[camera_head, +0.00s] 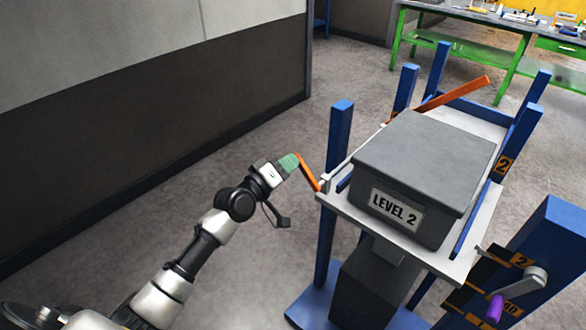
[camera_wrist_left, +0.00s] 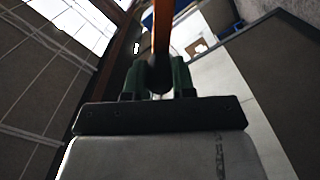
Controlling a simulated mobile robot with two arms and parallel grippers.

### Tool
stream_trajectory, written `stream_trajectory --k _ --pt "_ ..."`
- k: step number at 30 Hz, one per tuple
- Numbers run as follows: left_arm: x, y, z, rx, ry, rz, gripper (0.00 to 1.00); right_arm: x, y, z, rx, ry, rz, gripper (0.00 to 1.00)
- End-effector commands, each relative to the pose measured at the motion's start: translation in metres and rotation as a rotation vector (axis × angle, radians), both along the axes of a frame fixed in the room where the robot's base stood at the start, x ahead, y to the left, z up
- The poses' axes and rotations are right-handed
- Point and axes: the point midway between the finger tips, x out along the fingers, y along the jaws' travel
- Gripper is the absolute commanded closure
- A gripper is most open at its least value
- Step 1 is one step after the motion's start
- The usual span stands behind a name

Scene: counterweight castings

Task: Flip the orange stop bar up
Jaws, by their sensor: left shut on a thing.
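An orange stop bar (camera_head: 309,173) slants up and to the left from the near left corner of the lift platform (camera_head: 420,258). My left gripper (camera_head: 290,161), with green fingertips, is shut on its raised end. In the left wrist view the orange stop bar (camera_wrist_left: 162,36) runs up from between the green fingers (camera_wrist_left: 158,80). A second orange bar (camera_head: 455,93) slopes upward at the far side of the platform. My right gripper is not in view.
A grey box (camera_head: 425,160) labelled LEVEL 2 stands on the platform. Blue posts (camera_head: 338,145) surround the platform. A crank with a purple handle (camera_head: 494,308) is at the lower right. A green workbench (camera_head: 495,25) stands at the back. The floor left of the lift is clear.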

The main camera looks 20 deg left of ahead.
Motion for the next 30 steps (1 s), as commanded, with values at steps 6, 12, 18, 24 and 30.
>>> stream_trajectory --k 6,12,18,24,30 --pt "0.004 0.012 -0.018 -0.195 0.070 0.002 1.00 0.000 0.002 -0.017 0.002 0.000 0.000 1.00" --pt "0.007 0.018 -0.033 -0.372 0.133 0.002 1.00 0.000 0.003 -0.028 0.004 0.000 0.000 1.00" --pt "0.008 0.022 -0.046 -0.528 0.190 0.002 1.00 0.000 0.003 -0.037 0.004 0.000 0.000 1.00" --pt "0.009 0.023 -0.056 -0.647 0.233 0.002 1.00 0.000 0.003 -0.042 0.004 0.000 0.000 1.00" --pt "0.009 0.024 -0.062 -0.720 0.259 0.002 1.00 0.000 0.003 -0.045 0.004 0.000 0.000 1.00"
